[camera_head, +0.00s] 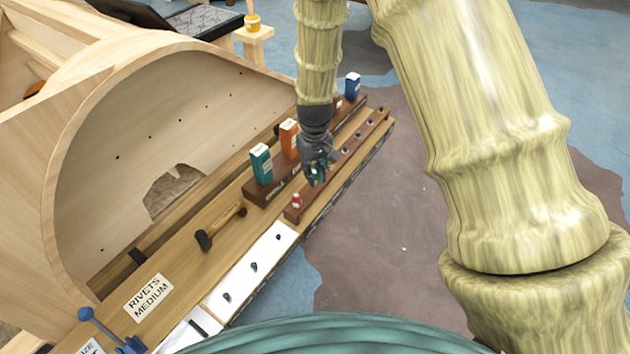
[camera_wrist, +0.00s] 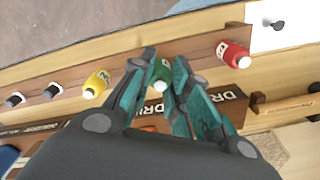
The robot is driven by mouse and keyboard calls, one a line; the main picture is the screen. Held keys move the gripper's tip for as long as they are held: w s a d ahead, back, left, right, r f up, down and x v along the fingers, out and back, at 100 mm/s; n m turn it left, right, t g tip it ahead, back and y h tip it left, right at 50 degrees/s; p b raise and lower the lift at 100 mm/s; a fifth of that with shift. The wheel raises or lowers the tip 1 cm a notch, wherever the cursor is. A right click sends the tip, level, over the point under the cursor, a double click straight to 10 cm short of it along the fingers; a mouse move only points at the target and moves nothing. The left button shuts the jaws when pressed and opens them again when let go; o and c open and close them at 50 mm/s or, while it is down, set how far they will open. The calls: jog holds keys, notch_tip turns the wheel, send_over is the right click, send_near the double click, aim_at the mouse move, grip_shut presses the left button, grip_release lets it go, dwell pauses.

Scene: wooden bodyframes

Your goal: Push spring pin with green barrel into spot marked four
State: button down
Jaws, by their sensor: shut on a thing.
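In the wrist view the spring pin with green barrel (camera_wrist: 162,72) is between the fingers of my gripper (camera_wrist: 160,85), which is shut on it. In the head view my gripper (camera_head: 317,172) is low over a dark wooden rail (camera_head: 351,144) and hides most of the pin. The pin is among a yellow-barrel pin (camera_wrist: 96,82) and a red-barrel pin (camera_wrist: 233,54) in the wrist view. Dark round sockets or pins (camera_wrist: 52,90) lie past the yellow one. I cannot read any number marks, nor tell whether the green pin is seated.
Teal (camera_head: 261,164), orange (camera_head: 289,139) and blue (camera_head: 352,86) boxes stand in a wooden holder behind the rail. A hammer (camera_head: 219,226) lies on the bench. A white plate (camera_head: 252,266) with dark pegs is nearer. A large curved wooden frame (camera_head: 150,130) stands at left.

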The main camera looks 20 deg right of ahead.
aim_at(315, 173)
jog(key=shift+r, duration=0.2)
jog(key=shift+r+p, duration=1.45)
